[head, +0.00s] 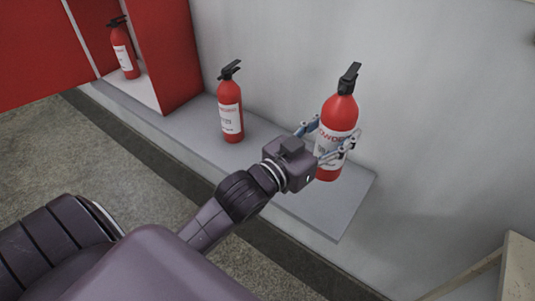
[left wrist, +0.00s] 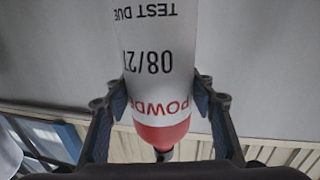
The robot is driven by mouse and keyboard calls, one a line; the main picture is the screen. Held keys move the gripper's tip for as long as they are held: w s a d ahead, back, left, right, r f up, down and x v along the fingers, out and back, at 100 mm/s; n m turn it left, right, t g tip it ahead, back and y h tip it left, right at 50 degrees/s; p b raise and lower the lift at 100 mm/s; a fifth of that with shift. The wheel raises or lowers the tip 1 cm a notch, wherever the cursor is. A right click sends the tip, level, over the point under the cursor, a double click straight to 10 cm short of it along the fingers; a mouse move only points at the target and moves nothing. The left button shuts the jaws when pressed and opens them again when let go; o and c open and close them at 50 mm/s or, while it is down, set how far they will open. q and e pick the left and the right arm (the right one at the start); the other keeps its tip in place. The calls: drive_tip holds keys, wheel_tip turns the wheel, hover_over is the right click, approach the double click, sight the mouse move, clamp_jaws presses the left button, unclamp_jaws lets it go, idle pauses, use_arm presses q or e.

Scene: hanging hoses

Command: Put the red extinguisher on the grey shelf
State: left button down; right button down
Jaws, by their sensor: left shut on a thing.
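My left gripper (head: 332,132) is shut on a red extinguisher (head: 341,106) with a white label and black handle, upright or nearly so. In the left wrist view its white label and red shoulder (left wrist: 160,133) appear upside down between the two fingers. In the head view the extinguisher's base overlaps the right end of the grey shelf (head: 335,208). I cannot tell whether it touches the shelf or hangs just above it. A second red extinguisher (head: 230,105) stands upright on the shelf to the left. My right gripper is not in view.
A red cabinet (head: 168,50) stands open at the upper left, with another extinguisher (head: 122,50) inside. The grey wall (head: 440,120) runs close behind the shelf. A pale piece of furniture (head: 518,270) is at the lower right. The shelf is bare between its two extinguishers.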

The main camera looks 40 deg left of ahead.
use_arm(q)
drive_tip(key=w+r+m+h, duration=0.1)
drive_tip(key=w+r+h, duration=0.1)
drive_tip(key=w+r, duration=0.4)
wheel_tip(320, 180, down, 19)
drive_tip(key=shift+s+a+r+p, duration=0.2)
drive_tip(key=shift+s+a+p, duration=0.2)
drive_tip(key=shift+p, duration=0.05)
idle(0.3)
drive_tip(key=shift+f, duration=0.1)
drive_tip(key=c, duration=1)
unclamp_jaws()
drive_tip(key=shift+s+f, duration=0.1)
drive_tip(key=shift+f, duration=0.2)
drive_tip(key=shift+o, duration=0.6)
drive_tip(key=shift+r, duration=0.1)
